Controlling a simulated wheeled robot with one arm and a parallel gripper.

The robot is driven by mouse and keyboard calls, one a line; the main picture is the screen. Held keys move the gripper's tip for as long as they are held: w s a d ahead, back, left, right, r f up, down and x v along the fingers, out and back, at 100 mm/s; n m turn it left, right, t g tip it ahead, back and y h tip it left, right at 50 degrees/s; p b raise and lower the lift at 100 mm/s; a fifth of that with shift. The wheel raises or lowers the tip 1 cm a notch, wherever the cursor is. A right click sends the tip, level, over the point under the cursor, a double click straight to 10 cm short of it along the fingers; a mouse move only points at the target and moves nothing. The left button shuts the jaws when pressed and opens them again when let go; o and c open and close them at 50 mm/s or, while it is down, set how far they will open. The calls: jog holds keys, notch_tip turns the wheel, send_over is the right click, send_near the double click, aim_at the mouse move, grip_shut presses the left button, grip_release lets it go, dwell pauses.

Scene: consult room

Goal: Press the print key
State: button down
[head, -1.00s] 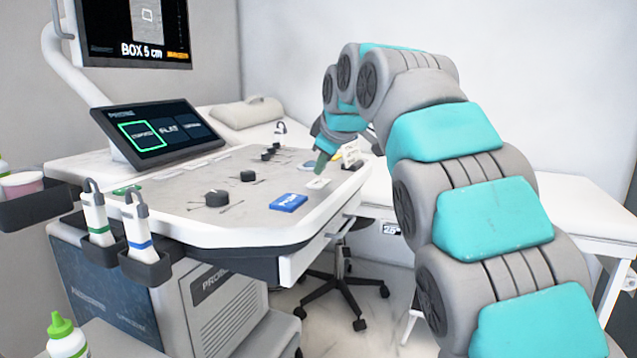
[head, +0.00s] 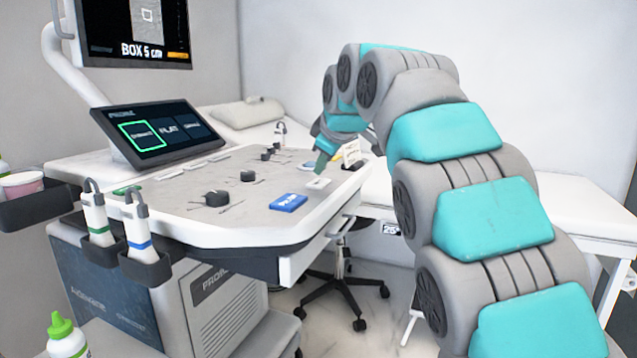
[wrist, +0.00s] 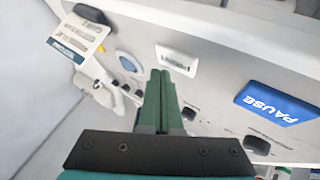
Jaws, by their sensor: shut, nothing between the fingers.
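A small white key (head: 319,183) sits at the right end of the console panel; it also shows in the wrist view (wrist: 177,60). Its lettering is too small to read, so I cannot confirm that it is the print key. My gripper (head: 322,167) is shut and empty, its green fingers pointing down by the white key. In the wrist view the fingertips (wrist: 160,73) appear just beside the key's near edge. I cannot tell whether they touch the panel. A blue key (head: 288,202) lies to the left of the white one and reads PAUSE in the wrist view (wrist: 277,103).
Black knobs (head: 216,198) and thin sliders stand on the panel. A tilted touchscreen (head: 160,133) is at its back left. A tag or card (wrist: 78,37) stands near the fingers. Probes (head: 98,217) hang at the console's left edge.

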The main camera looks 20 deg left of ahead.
aim_at(322, 183)
jog(key=shift+f, duration=0.15)
jog(key=shift+f+b, duration=0.3)
jog(key=shift+b, duration=0.15)
jog(key=shift+f+b, duration=0.4)
jog(key=shift+f, duration=0.05)
dwell(0.7)
jog(key=shift+r, duration=0.2)
jog(key=shift+r+p, duration=0.6)
jog(key=shift+r, duration=0.2)
notch_tip(322, 183, up, 5)
jog(key=p, duration=0.4)
dwell(0.8)
